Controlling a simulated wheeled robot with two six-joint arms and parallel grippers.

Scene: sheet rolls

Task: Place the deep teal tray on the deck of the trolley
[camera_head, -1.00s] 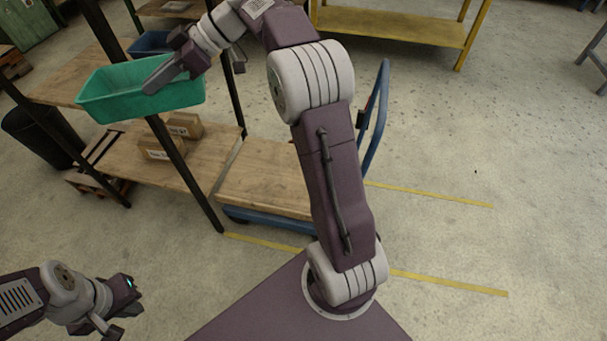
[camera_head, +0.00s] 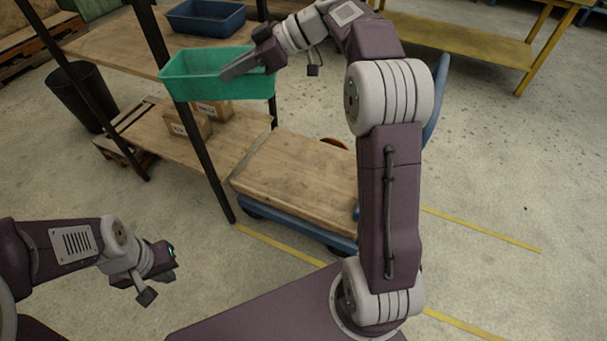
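The deep teal tray (camera_head: 221,84) is in the air at the upper left, in front of the shelf rack, roughly level. My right gripper (camera_head: 248,66) is at the tray's right part, with one finger reaching over its inside; it appears shut on the tray wall, though the other finger is hidden. The trolley has a bare wooden deck (camera_head: 305,175) on a blue frame, lower and to the right of the tray. My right arm covers the deck's right end and part of the blue handle. My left gripper (camera_head: 162,278) is open and empty at the lower left, above the floor.
The shelf rack (camera_head: 112,45) stands left of the trolley, its dark post (camera_head: 208,170) near the deck's left end. A blue tray (camera_head: 206,18) is on its upper shelf, cardboard boxes (camera_head: 188,122) on the lower. A black bin (camera_head: 80,97) stands left. Floor at right is clear.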

